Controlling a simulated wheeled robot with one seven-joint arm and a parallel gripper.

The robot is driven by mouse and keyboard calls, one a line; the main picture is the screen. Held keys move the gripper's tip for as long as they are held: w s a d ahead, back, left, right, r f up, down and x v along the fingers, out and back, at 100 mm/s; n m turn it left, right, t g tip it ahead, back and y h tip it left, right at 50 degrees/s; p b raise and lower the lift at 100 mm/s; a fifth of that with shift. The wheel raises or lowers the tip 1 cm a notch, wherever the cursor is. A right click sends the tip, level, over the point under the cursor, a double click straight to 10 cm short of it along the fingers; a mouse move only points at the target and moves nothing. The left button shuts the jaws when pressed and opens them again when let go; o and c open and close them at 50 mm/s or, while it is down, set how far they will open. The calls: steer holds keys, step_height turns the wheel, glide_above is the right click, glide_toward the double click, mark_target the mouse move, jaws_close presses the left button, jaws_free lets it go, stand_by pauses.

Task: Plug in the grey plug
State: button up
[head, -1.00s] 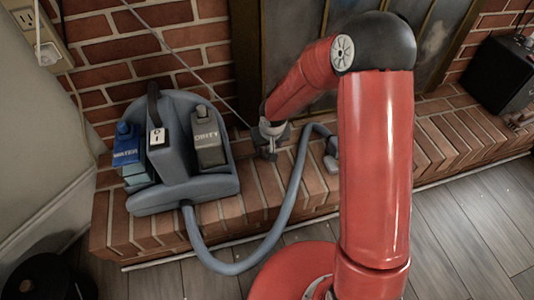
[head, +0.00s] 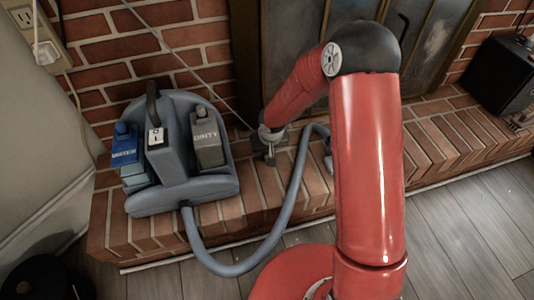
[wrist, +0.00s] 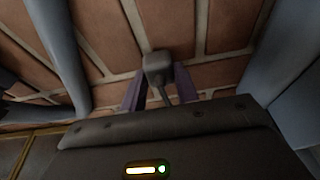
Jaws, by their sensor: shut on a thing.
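The grey plug (wrist: 158,68) is a small rounded block with a dark cord running from its lower side, seen in the wrist view. My gripper (wrist: 160,88) has its two purple fingers on either side of the plug and is shut on it. In the head view my gripper (head: 270,157) points down just above the brick hearth, right of the blue-grey cleaning machine; the plug is too small to make out clearly there. A wall outlet (head: 22,17) is at the top left, with a white plug (head: 46,52) at its lower part.
The cleaning machine (head: 180,185) stands on the brick hearth (head: 425,135), its hose (head: 290,215) looping close to the right of my gripper. A thin cord (head: 190,72) crosses the brick wall. A black box (head: 497,80) is at the right.

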mark_target(267, 152)
steer(key=shift+r, duration=0.1)
step_height(267, 152, up, 20)
steer(key=p, duration=0.5)
steer(key=s+d+f+m, duration=0.1)
steer(key=s+d+f, duration=0.1)
steer(key=d+f, duration=0.4)
steer(key=s+d+f+m, duration=0.2)
steer(key=s+d+f, duration=0.1)
steer(key=d+f, duration=0.4)
steer(key=d, duration=0.2)
steer(key=shift+s+d+f+h, duration=0.2)
steer(key=shift+d+h, duration=0.1)
steer(key=shift+h, duration=0.1)
